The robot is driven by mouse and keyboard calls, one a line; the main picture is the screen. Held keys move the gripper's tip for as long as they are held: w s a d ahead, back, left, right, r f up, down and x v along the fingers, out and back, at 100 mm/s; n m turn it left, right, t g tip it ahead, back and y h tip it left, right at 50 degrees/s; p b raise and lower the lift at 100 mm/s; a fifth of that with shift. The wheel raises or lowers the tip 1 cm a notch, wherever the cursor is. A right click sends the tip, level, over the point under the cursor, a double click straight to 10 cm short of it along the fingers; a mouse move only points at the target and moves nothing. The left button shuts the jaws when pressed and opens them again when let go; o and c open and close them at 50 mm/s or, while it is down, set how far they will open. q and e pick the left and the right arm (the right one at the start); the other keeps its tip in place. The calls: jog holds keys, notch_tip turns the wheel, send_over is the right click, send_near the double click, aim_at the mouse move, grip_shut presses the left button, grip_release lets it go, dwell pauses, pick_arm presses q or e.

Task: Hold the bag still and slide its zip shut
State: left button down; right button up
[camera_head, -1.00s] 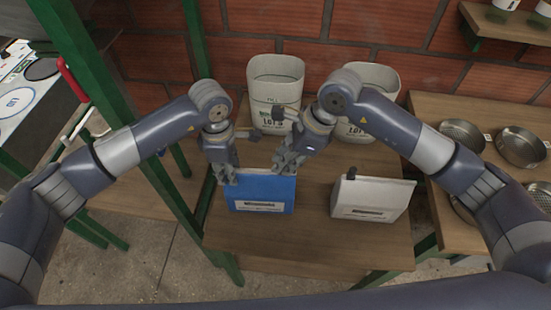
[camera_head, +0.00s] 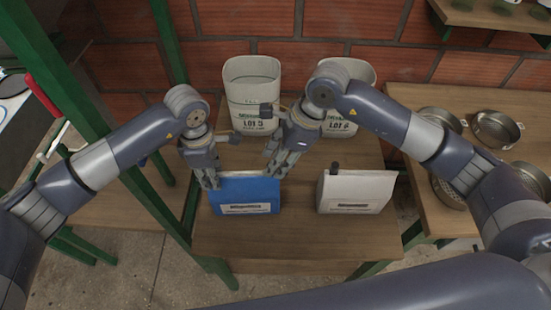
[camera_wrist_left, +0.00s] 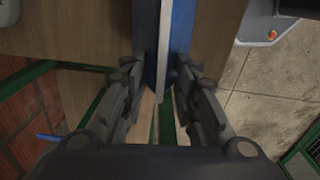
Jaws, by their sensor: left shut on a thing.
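A blue bag (camera_head: 246,197) with a white label stands upright on the wooden table. My left gripper (camera_head: 212,183) is shut on the bag's upper left end. In the left wrist view the left gripper's fingers (camera_wrist_left: 161,95) lie on both sides of the blue bag (camera_wrist_left: 182,30), with a pale strip along its top edge. My right gripper (camera_head: 274,170) points down at the bag's top edge near its right end. Its fingers cover that part of the edge, so I cannot see the zip slider or whether the jaws are closed.
A white bag (camera_head: 357,193) with a dark tab on top stands to the right. Two pale bins (camera_head: 252,93) stand behind, at the brick wall. Metal sieves (camera_head: 496,130) sit on the right table. A green post (camera_head: 172,180) rises at left. The table front (camera_head: 290,243) is clear.

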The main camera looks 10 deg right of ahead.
pick_arm(q)
jog(key=shift+f, duration=0.1)
pick_arm(e)
jog(key=v, duration=1.1)
jog(key=shift+r, duration=0.2)
pick_arm(q)
jog(key=c, duration=1.2)
grip_release()
jog(key=shift+c, duration=0.2)
jog(key=shift+o, duration=0.3)
pick_arm(e)
jog(key=shift+w, duration=0.1)
